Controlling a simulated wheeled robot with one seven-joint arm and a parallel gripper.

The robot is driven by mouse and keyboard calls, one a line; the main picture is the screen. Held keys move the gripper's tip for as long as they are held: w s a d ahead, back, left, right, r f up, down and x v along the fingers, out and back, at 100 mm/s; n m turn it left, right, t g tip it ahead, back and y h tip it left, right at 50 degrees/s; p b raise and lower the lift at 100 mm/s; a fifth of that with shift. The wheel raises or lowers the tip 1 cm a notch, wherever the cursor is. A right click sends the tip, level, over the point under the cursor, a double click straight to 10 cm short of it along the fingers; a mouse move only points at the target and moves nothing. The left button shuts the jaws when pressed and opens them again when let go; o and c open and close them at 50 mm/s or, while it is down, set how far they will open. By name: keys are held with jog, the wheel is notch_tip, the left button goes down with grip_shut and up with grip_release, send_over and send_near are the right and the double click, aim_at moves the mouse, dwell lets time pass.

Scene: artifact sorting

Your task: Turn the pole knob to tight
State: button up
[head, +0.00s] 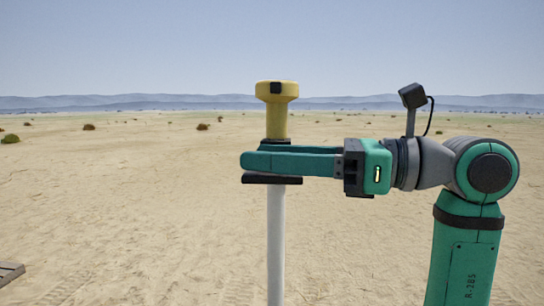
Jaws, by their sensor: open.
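A white pole (276,245) stands upright near the middle of the head view. A dark part (277,139) shows just under the yellow head. My gripper (262,158) reaches in level from the right. Its near teal finger passes in front of the pole just above the collar, and the far finger lies behind. The jaws are open around the pole top. The part between the fingers, where a knob could be, is hidden, so its setting cannot be told.
Open sandy ground with small scattered shrubs surrounds the pole. The corner of a wooden board or pallet (10,272) shows at the lower left. No obstacle stands close to the pole on its left side.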

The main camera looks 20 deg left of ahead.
jog(key=shift+c, duration=0.6)
jog(key=c, duration=0.9)
jog(key=shift+t, duration=0.3)
jog(key=m+t, duration=0.3)
jog(key=t, duration=0.2)
jog(key=shift+m+h, duration=0.3)
jog(key=shift+m, duration=0.1)
jog(key=m+t+h, duration=0.2)
jog(key=t, duration=0.2)
jog(key=m+t+h, duration=0.1)
jog(key=m+t, duration=0.2)
jog(key=shift+t+h, duration=0.4)
jog(key=m+t+h, duration=0.4)
jog(key=h, duration=0.1)
jog(key=shift+r+m+h, duration=0.1)
jog(key=shift+m+h, duration=0.3)
jog(key=shift+w+m+t+h, duration=0.1)
jog(key=shift+m+t+h, duration=0.45)
jog(key=shift+m+h, duration=0.8)
jog(key=shift+m+t+h, duration=0.55)
jog(key=shift+m+h, duration=0.3)
jog(key=shift+h, duration=0.9)
